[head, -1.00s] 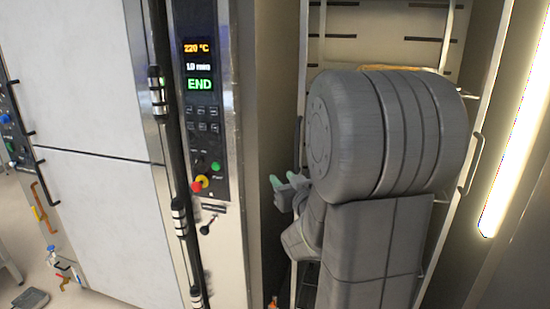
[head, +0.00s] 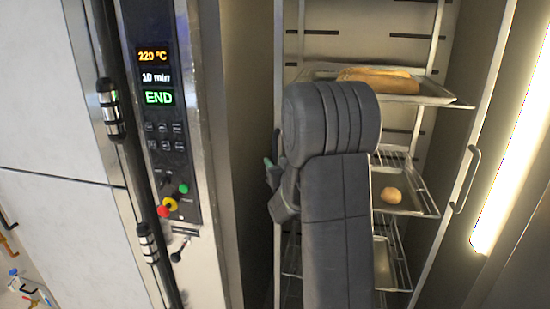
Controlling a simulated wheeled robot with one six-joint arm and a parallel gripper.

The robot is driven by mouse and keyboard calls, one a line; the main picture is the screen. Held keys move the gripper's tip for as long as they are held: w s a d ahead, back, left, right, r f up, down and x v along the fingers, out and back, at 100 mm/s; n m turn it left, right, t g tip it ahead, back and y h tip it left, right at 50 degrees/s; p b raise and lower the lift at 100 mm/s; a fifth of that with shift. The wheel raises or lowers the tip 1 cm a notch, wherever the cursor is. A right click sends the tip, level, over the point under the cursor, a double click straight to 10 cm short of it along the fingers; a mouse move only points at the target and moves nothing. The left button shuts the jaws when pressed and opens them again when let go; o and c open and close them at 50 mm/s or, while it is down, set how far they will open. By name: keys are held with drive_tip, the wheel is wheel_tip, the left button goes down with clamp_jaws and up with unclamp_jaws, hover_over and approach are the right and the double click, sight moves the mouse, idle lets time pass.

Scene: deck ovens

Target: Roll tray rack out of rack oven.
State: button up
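The tray rack (head: 490,92) stands upright inside the rack oven (head: 254,110), its metal frame holding several trays. It has a handle (head: 466,180) on its right upright and another (head: 276,146) on its left upright. My gripper (head: 269,171) is at the rack's left side, close by the lower part of the left handle. Only a bit of its greenish fingertips shows, and my arm hides much of the rest. I cannot tell whether the fingers are around the handle, or open or shut. The oven front is open before the rack.
A long loaf lies on the upper tray (head: 452,103); a round bun (head: 391,195) sits on a lower tray. The oven's control panel (head: 160,115) reads 220 °C, 10 min, END. A dark vertical bar (head: 128,180) stands left of it. A bright light strip (head: 510,150) is at the right.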

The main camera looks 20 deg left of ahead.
drive_tip(key=shift+w+a, duration=0.4)
drive_tip(key=shift+a, duration=0.1)
clamp_jaws()
